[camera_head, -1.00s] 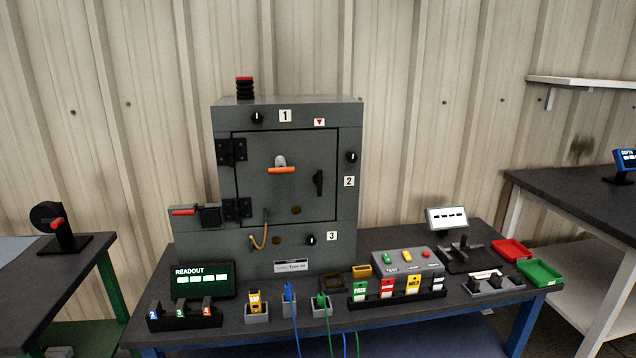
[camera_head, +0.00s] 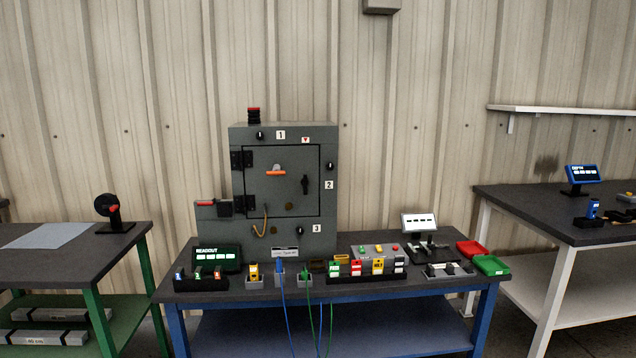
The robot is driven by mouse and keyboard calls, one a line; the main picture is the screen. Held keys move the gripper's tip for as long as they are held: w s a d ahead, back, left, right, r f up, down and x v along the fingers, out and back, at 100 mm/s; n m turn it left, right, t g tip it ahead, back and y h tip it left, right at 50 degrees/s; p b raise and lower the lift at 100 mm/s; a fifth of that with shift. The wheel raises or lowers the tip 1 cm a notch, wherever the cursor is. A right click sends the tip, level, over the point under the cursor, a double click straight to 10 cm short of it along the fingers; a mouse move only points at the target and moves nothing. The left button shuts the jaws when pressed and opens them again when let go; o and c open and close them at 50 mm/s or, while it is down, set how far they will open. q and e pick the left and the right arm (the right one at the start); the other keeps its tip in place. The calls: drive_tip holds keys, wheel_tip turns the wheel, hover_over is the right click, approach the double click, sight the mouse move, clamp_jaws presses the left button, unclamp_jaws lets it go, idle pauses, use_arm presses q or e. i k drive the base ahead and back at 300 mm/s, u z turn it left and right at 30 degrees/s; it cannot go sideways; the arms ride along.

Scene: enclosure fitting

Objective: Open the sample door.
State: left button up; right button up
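The sample door (camera_head: 262,198) is the dark grey panel on the front of the grey enclosure (camera_head: 328,215). It sits flush in its frame and looks shut. Two black hinges (camera_head: 238,160) are on its left side. An orange handle (camera_head: 276,173) is at its upper middle. A black latch handle (camera_head: 305,184) stands upright near its right edge. Black knobs marked 1 (camera_head: 260,135), 2 (camera_head: 330,166) and 3 (camera_head: 301,229) sit around the door. Neither of my grippers is in view.
The enclosure stands at the back of a dark table with blue legs (camera_head: 177,325). A readout (camera_head: 217,255), tag rack (camera_head: 367,276), cable holders, red tray (camera_head: 472,248) and green tray (camera_head: 492,265) crowd its front and right. Other tables stand left (camera_head: 130,237) and right (camera_head: 520,200).

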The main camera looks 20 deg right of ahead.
sight(284, 196)
drive_tip(key=z, duration=0.65)
drive_tip(key=i, duration=0.65)
drive_tip(key=z, duration=0.55)
drive_tip(key=i, duration=0.7)
drive_tip(key=u, duration=0.5)
